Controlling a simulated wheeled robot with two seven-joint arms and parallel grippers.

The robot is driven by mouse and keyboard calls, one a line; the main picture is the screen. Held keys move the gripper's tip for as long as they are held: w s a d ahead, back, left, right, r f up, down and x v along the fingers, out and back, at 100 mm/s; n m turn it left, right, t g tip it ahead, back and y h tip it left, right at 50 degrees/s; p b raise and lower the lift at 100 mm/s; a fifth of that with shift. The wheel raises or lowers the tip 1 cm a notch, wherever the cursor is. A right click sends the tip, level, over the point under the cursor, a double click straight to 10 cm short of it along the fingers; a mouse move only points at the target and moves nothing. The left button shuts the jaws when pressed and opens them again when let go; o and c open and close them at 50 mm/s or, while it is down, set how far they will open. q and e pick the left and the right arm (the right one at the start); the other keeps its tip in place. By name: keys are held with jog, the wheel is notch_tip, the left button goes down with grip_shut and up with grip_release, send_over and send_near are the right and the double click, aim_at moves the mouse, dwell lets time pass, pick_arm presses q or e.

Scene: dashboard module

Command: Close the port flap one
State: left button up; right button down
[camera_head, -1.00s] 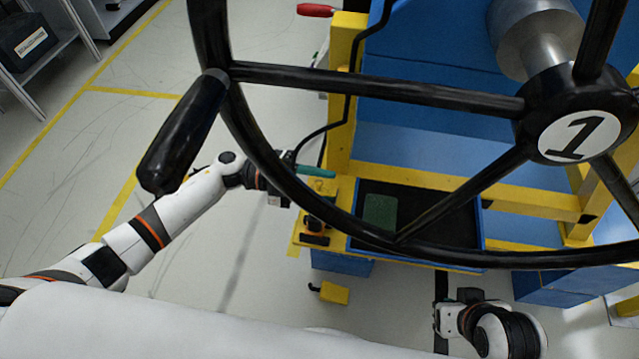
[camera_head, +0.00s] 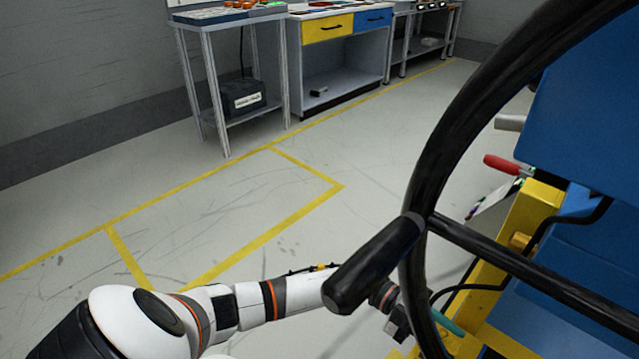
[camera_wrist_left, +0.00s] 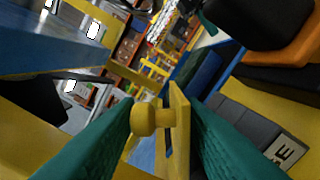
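A yellow plate (camera_wrist_left: 180,112) with a rounded yellow knob (camera_wrist_left: 150,117) stands in the left wrist view; it looks like the port flap, but I see no label on it. My left gripper (camera_wrist_left: 162,135) has its green fingers apart, one on each side of the knob and plate. I cannot tell whether they touch. In the head view my left gripper (camera_head: 446,322) is low at the right, beside the yellow frame, partly hidden by the black steering wheel (camera_head: 408,260). The flap cannot be made out there. My right gripper is out of view.
The blue dashboard module (camera_head: 590,120) and its yellow post (camera_head: 530,215) stand at the right. The wheel's black grip knob (camera_head: 375,265) hangs over my left forearm. Workbenches (camera_head: 340,60) stand far back; the floor between is clear.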

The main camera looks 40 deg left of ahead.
pick_arm(q)
jog(key=n, duration=0.1)
jog(key=p, duration=0.1)
jog(key=n, duration=0.1)
jog(key=shift+w+r+n, duration=0.25)
jog(key=shift+w+n, duration=0.05)
jog(key=n, duration=0.1)
jog(key=w+n+p, duration=0.1)
jog(key=shift+r+n, duration=0.2)
jog(key=shift+n, duration=0.2)
jog(key=a+n, duration=0.1)
jog(key=a, duration=1.1)
notch_tip(320, 180, down, 8)
jog(key=w+a+n+t+y+p, duration=0.25)
jog(key=n+t+y+p, duration=0.55)
jog(key=n+t, duration=0.45)
jog(key=s+a+f+n+g+y+p, duration=0.2)
jog(key=s+f+n+y+p, duration=0.1)
jog(key=s+f, duration=0.4)
jog(key=s+a+f+n+g+y+p, duration=0.2)
jog(key=s+f+y+p, duration=0.3)
jog(key=s, duration=0.9)
notch_tip(320, 180, down, 3)
jog(key=shift+f+n+g+y+p, duration=0.15)
jog(key=shift+n+g+y+p, duration=0.35)
jog(key=shift+n, duration=0.35)
